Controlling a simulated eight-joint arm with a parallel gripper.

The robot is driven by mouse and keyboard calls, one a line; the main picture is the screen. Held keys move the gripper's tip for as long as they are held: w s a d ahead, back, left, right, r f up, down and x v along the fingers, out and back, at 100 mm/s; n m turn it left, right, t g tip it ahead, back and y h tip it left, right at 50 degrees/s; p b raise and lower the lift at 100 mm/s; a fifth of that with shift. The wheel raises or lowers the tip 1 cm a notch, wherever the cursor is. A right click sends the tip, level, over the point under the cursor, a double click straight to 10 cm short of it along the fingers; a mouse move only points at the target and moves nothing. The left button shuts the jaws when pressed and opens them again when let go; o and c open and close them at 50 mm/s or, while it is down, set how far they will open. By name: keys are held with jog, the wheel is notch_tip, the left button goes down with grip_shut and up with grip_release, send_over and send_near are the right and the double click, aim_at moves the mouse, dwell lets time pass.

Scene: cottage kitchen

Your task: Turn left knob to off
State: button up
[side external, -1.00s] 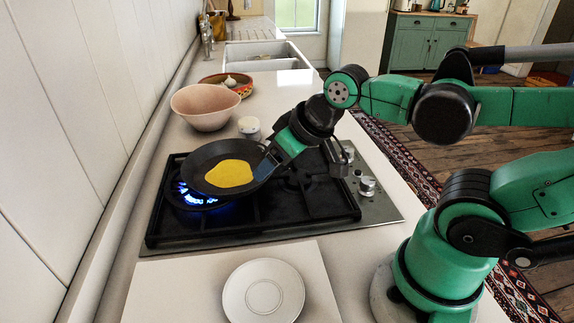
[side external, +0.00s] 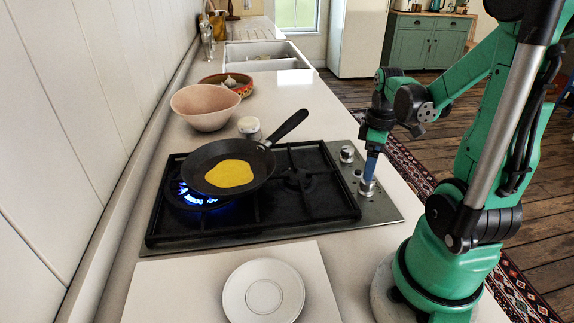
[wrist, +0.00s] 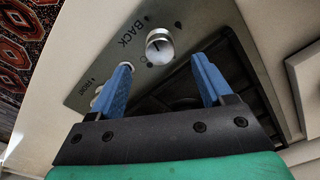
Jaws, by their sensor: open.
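A gas hob (side external: 300,228) has silver knobs along its right side in the side view. The far knob (side external: 347,154) stands clear, while the near knob (side external: 367,188) is right at the tip of my gripper (side external: 369,178). My gripper points down with open, empty blue fingers. In the wrist view, the fingers (wrist: 163,88) are spread apart, and a knob beside the word BACK (wrist: 160,46) shows beyond and between them. Another knob is partly hidden behind the left finger. I cannot tell whether the fingers touch the near knob. A blue flame (side external: 197,194) burns at the left burner.
A black pan (side external: 205,158) with yellow food (side external: 229,174) sits over the lit burner, its handle pointing back right. A white plate (side external: 263,292) lies in front. A pink bowl (side external: 205,108) and a small white jar (side external: 249,127) stand behind the hob.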

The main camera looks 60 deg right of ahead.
aim_at(367, 186)
jog(key=shift+f, duration=2)
grip_shut()
